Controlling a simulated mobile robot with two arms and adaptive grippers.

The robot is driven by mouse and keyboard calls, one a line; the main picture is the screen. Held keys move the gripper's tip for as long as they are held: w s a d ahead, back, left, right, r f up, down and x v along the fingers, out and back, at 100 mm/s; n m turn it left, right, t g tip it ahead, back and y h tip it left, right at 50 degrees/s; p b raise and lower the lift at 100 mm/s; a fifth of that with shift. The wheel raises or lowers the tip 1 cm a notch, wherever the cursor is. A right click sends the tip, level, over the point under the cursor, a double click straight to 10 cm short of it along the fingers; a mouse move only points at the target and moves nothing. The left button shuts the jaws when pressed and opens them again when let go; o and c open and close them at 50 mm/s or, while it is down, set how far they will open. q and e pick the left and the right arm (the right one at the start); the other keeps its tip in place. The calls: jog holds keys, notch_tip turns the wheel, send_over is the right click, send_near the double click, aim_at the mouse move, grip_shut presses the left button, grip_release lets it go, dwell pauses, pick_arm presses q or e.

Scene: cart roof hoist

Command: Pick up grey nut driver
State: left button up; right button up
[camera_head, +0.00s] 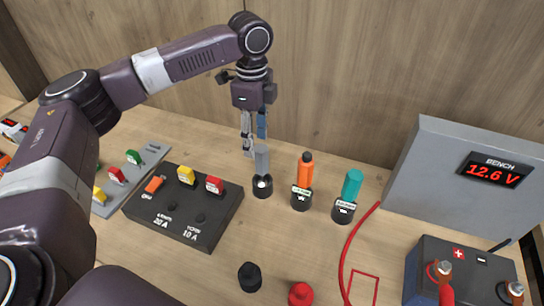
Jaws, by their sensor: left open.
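The grey nut driver (262,161) stands upright in a small black holder (263,190) on the bench, left of two others. An orange-handled driver (305,170) stands in its own black holder (301,200), and a teal-handled driver (352,186) in another (343,212). My left gripper (255,146) points down and is open, with its fingertips close to the top of the grey driver. Whether the fingers are beside or behind its handle, or touching it, I cannot tell. My right gripper is not in view.
A black switch box (190,225) with coloured fuses lies left of the holders. A grey bench meter (450,165) reading 12.6 V and a battery (440,265) stand right, near a red cable (349,250). Black (250,277) and red (301,293) caps stand in front. A wooden wall (370,80) rises behind.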

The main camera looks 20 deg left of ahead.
aim_at(257, 148)
pick_arm(q)
jog(key=shift+w+f, duration=0.2)
jog(key=shift+f, duration=0.15)
jog(key=shift+s+d+f+p, duration=0.1)
jog(key=shift+f+p, duration=0.15)
jog(key=shift+f, duration=0.35)
jog(key=shift+s+d+f+p, duration=0.1)
jog(key=shift+f+p, duration=0.15)
jog(key=shift+f, duration=0.3)
jog(key=f, duration=0.2)
jog(key=d+f+p, duration=0.1)
jog(key=f, duration=0.1)
jog(key=shift+w+f+p, duration=0.15)
jog(key=shift+f+p, duration=0.1)
jog(key=shift+p, duration=0.05)
jog(key=shift+a+f, duration=0.1)
jog(key=shift+f, duration=0.1)
grip_shut()
